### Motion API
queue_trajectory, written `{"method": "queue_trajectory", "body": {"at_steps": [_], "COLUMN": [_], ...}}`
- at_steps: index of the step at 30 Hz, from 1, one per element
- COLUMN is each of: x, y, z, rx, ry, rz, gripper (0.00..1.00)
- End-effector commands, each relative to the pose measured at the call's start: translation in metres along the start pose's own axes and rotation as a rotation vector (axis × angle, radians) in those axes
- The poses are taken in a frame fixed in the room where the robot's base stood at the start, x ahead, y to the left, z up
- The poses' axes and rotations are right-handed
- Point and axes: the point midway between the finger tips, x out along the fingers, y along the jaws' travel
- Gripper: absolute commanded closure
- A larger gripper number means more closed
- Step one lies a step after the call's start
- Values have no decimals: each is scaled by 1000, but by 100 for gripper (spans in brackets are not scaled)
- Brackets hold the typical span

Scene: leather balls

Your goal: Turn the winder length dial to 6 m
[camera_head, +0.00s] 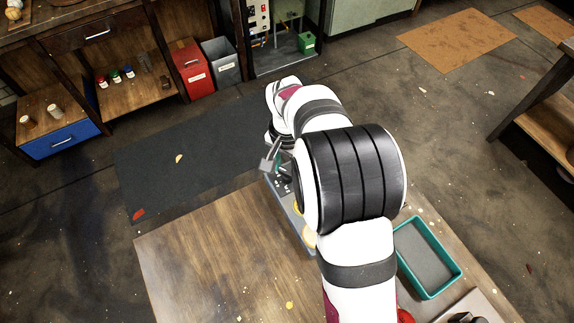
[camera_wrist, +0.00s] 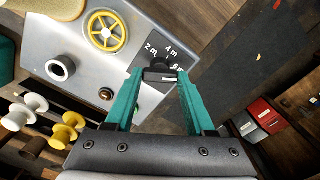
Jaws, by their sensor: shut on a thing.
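The winder (camera_wrist: 60,30) is a grey panel with a black length dial (camera_wrist: 160,74) in the wrist view. Printed marks "2 m" and "4 m" show around the dial, and a third mark on the right is partly hidden by the dial and a finger. My gripper (camera_wrist: 161,78) has teal fingers on either side of the dial knob, shut on it. Which mark the dial points at is hard to tell. In the head view the winder (camera_head: 289,216) is largely hidden by my arm, and the dial cannot be made out.
A yellow handwheel (camera_wrist: 106,31), a dark round button (camera_wrist: 105,94) and a white-rimmed port (camera_wrist: 60,67) are on the panel. White and yellow spools (camera_wrist: 35,101) stand at the left. A teal tray (camera_head: 428,258) is on the wooden table (camera_head: 200,255), whose left part is clear.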

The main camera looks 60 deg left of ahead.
Motion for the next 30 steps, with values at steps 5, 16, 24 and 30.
{"method": "queue_trajectory", "body": {"at_steps": [5,16,24,30], "x": [0,0,0,0], "y": [0,0,0,0], "z": [0,0,0,0], "rx": [24,30,29,28], "ry": [0,0,0,0], "rz": [-1,-1,0,0], "gripper": [100,100,16,16]}}
